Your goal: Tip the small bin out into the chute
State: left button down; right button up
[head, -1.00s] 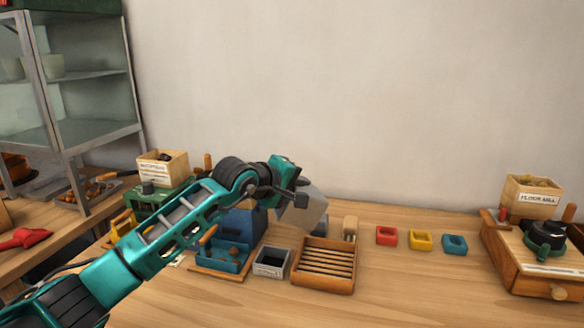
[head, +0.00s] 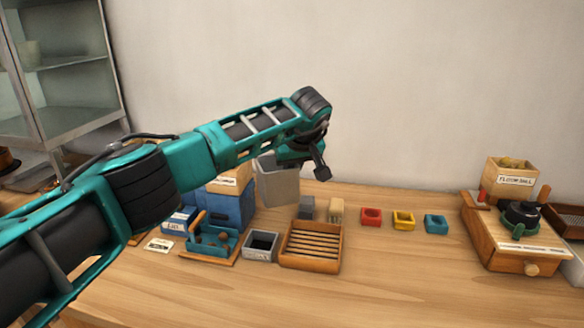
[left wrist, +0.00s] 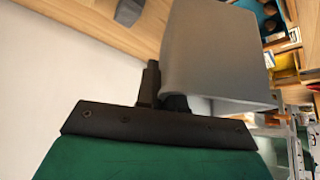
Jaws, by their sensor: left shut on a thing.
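A small grey bin (head: 278,182) hangs from my left gripper (head: 305,164), upright or nearly so, above the table near the wall. The left gripper is shut on the bin's wall; in the left wrist view the grey bin (left wrist: 215,50) fills the upper middle beyond the dark fingers. I cannot see inside the bin. A blue machine (head: 236,207) stands left of and below the bin, with a labelled wooden box (head: 230,180) on top, partly behind my arm. A blue tray (head: 222,245) with brown chestnuts is at its front. Which part is the chute I cannot tell. My right gripper is out of view.
A grey square container (head: 261,246) and a slatted wooden tray (head: 311,262) stand in front. A grey block (head: 306,207) and a wooden brush (head: 337,209) are behind. Red (head: 371,216), yellow (head: 403,219) and blue (head: 435,223) cups line up right. The front table is clear.

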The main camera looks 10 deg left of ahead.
pick_arm(q)
jog(key=s+a+v, duration=0.1)
jog(key=v, duration=0.8)
jog(key=shift+s+f, duration=0.25)
jog(key=shift+s, duration=0.05)
jog(key=shift+a, duration=0.2)
